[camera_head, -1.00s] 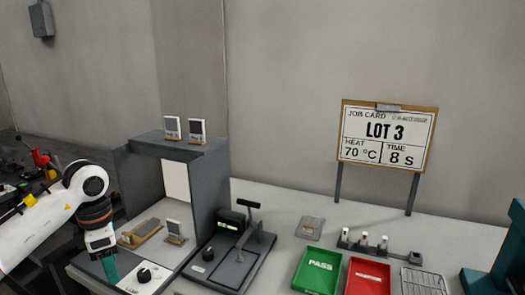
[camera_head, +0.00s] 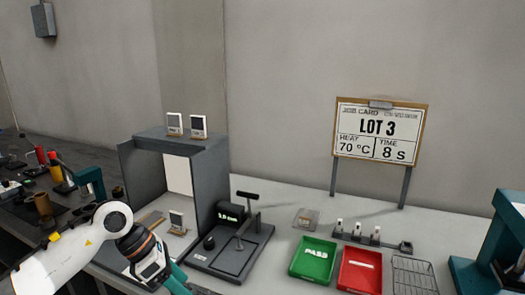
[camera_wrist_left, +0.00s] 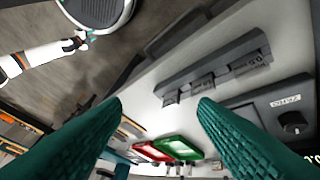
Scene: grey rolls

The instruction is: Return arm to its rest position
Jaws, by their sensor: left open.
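My left arm comes in from the left of the head view, and its left gripper (camera_head: 175,281) is low at the bottom edge, in front of the grey booth (camera_head: 205,185). In the left wrist view its two teal fingers (camera_wrist_left: 160,106) stand wide apart with nothing held between them. A white arm at the top left of that view, apparently mine, ends in a small teal right gripper (camera_wrist_left: 87,36); its jaws are too small to read.
A gauge stand (camera_head: 232,250), a green PASS tray (camera_head: 313,260), a red tray (camera_head: 361,270) and a wire rack (camera_head: 413,276) stand on the pale bench. The job card (camera_head: 380,132) reads LOT 3, 70 °C, 8 s. A teal press (camera_head: 507,240) is at the right.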

